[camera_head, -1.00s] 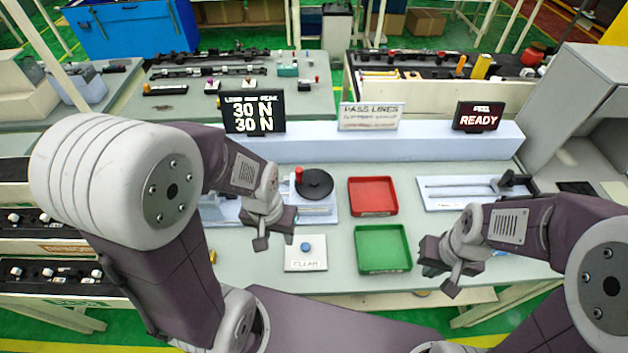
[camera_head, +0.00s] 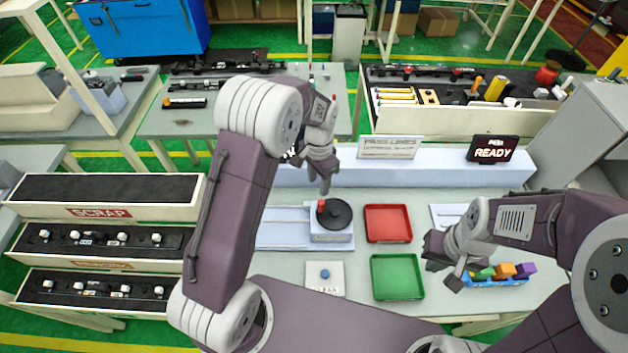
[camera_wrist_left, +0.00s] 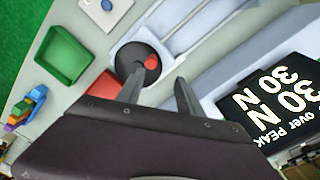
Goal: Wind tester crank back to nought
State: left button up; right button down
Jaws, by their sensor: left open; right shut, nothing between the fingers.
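The tester's crank is a black disc (camera_head: 337,216) with a red knob (camera_head: 321,206) on its left side, on a pale base (camera_head: 331,236). In the left wrist view the crank disc (camera_wrist_left: 128,56) and red knob (camera_wrist_left: 152,62) show just beyond the fingers. My left gripper (camera_head: 325,186) is open and empty, pointing down above and just behind the knob. It also shows in the left wrist view (camera_wrist_left: 158,88). The force display (camera_wrist_left: 280,105) reads 30 N twice; my left arm hides it in the head view. My right gripper (camera_head: 441,268) is shut and empty, right of the trays.
A red tray (camera_head: 388,224) and a green tray (camera_head: 397,277) lie right of the crank. A blue button (camera_head: 325,273) sits on a CLEAR plate in front. A READY screen (camera_head: 492,149) and PASS LINES sign (camera_head: 390,147) stand behind. Coloured clips (camera_head: 503,272) lie beside my right gripper.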

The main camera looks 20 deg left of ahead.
aim_at(321, 202)
pick_arm(q)
jog(key=f+p, duration=0.1)
jog(key=f, duration=0.1)
jog(key=f+p, duration=0.1)
jog(key=f, duration=0.2)
jog(key=s+d+f, duration=0.1)
jog(key=f, duration=0.1)
jog(key=shift+f+p, duration=0.3)
jog(key=shift+p, duration=0.1)
jog(key=shift+s+d+f, duration=0.1)
jog(key=shift+s+f, duration=0.05)
jog(key=shift+f, duration=0.1)
jog(key=shift+s+d, duration=0.2)
jog(key=shift+w+a+f, duration=0.1)
jog(key=shift+w+a, duration=0.05)
grip_shut()
pick_arm(e)
jog(key=r, duration=0.1)
jog(key=s+r, duration=0.1)
jog(key=d+r, duration=0.1)
jog(key=shift+s+d+r, duration=0.1)
jog(key=shift+s+r, duration=0.05)
jog(key=shift+r, duration=0.1)
